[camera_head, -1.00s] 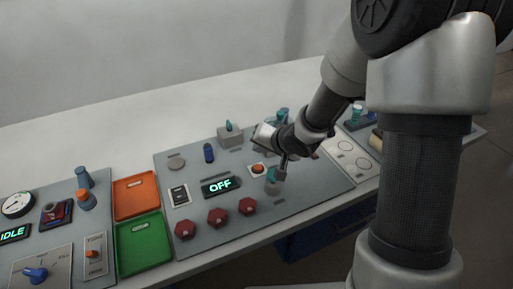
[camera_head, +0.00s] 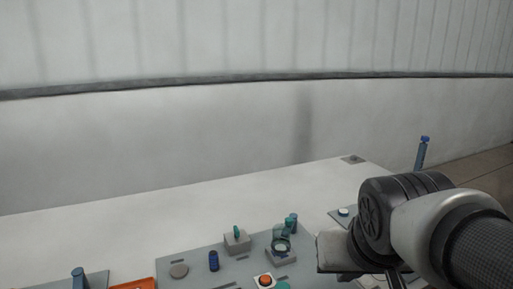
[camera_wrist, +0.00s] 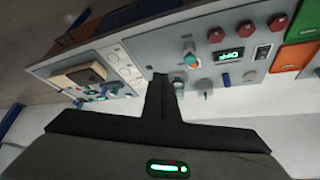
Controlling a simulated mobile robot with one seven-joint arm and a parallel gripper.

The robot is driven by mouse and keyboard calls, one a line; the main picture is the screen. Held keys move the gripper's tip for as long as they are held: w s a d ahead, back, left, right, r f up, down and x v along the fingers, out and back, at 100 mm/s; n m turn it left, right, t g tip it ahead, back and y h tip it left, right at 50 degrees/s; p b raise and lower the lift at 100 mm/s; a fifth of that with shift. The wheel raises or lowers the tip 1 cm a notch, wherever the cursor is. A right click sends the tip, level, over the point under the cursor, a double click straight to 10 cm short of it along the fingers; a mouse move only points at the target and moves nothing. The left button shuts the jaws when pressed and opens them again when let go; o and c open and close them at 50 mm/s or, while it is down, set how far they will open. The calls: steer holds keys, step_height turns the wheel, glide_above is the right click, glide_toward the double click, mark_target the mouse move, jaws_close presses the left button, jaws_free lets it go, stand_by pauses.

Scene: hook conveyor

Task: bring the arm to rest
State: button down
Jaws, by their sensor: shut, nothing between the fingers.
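My gripper shows in the wrist view (camera_wrist: 160,88), with its dark fingers together and nothing between them. It is above the table's control panel (camera_wrist: 205,75), apart from it. In the head view my arm enters from the lower right, bent, with its wrist over the right part of the panel (camera_head: 195,260). The fingertips are cut off or hidden at the bottom edge there.
A teal-topped switch box (camera_head: 237,241), a blue knob (camera_head: 213,261) and an orange button (camera_head: 265,281) stand up from the panel. A blue post (camera_head: 422,153) rises at the right. The table's back strip (camera_head: 120,225) is clear. The wrist view shows an "OFF" display (camera_wrist: 228,57).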

steer(key=s+a+n, duration=0.1)
steer(key=s, duration=0.4)
step_height(320, 180, up, 13)
steer(key=p, duration=1.2)
steer(key=shift+w+a+f+g+y, duration=0.2)
steer(key=shift+g+y, duration=0.1)
steer(key=shift+y, duration=0.1)
